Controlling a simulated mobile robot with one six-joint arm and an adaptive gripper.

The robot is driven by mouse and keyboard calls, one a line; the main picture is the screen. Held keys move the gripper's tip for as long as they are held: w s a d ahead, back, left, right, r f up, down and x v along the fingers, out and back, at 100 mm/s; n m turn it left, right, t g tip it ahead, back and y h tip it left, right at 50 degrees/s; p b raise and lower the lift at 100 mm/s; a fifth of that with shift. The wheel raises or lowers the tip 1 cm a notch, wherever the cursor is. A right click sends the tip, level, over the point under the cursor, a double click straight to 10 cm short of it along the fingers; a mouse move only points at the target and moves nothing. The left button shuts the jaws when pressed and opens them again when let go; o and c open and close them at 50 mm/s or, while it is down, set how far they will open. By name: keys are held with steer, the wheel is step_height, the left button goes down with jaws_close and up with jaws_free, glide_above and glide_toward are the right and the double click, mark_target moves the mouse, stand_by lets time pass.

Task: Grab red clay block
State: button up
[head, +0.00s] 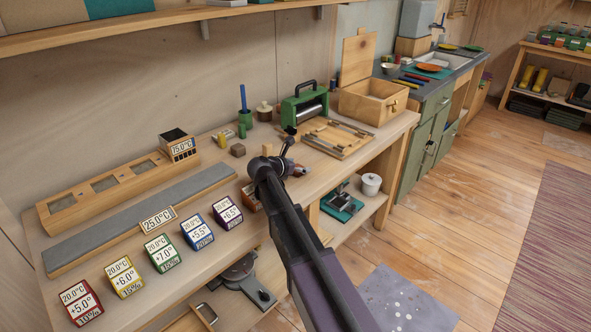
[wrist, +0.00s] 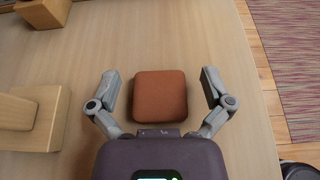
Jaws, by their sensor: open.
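The red clay block (wrist: 160,98), a rounded reddish-brown square, lies flat on the pale wooden bench (wrist: 190,45) in the wrist view. My gripper (wrist: 161,88) is open, with one finger to the left of the block and one to the right. There is a visible gap on both sides, and neither finger touches it. How high the fingers are above the bench is hard to tell. In the head view my gripper (head: 292,160) is over the bench's front part, and my arm hides most of the area around it.
A wooden piece (wrist: 35,118) stands left of my gripper in the wrist view. The bench edge and floor are to the right. In the head view, a wooden frame (head: 338,137), a green roller machine (head: 304,103) and a lidded box (head: 372,100) stand beyond; labelled blocks line the front left.

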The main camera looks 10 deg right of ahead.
steer(key=shift+c, duration=0.2)
steer(key=c, duration=1.2)
steer(key=shift+r, duration=0.1)
steer(key=shift+c, duration=0.2)
step_height(320, 180, up, 4)
steer(key=p, duration=0.3)
steer(key=shift+f+p, duration=0.25)
steer(key=shift+p, duration=0.1)
steer(key=s+d, duration=0.3)
steer(key=s, duration=0.4)
steer(key=s+d+r+p, duration=0.1)
steer(key=s+d, duration=0.2)
steer(key=s, duration=0.4)
steer(key=shift+s+d+r, duration=0.15)
steer(key=shift+s+d, duration=0.05)
steer(key=shift+s, duration=0.15)
